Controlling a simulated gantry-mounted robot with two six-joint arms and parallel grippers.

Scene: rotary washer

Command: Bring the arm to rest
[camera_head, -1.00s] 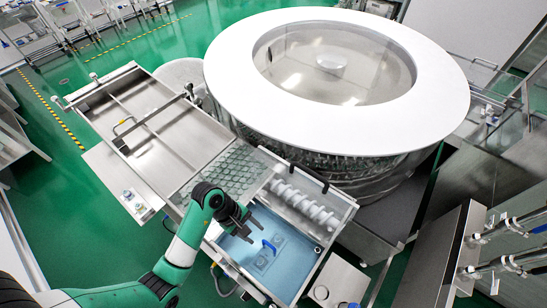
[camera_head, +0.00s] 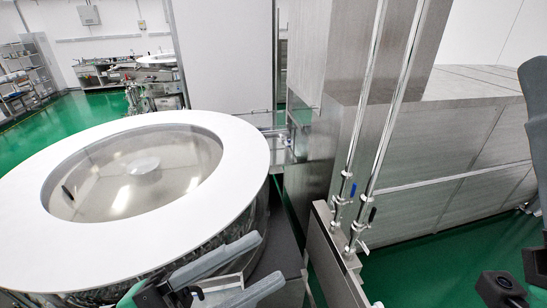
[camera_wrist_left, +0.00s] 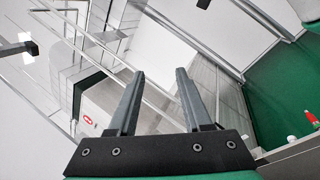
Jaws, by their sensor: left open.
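My left gripper (camera_head: 270,257) is at the bottom of the head view, left of the middle. Its two grey fingers are spread and point to the right, with nothing between them. In the left wrist view the same gripper (camera_wrist_left: 160,73) shows both fingers apart and empty, with a pale wall and metal panels behind. It appears raised in front of the washer, overlapping its near lower side in the picture. Dark parts of my own body show at the right edge of the head view. My right gripper is not seen.
The round washer (camera_head: 240,143) with its white rim and clear top fills the left. Upright steel pipes (camera_head: 361,130) with valves stand right of the middle, before a large metal housing (camera_head: 440,165). Green floor (camera_head: 437,250) is clear at lower right.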

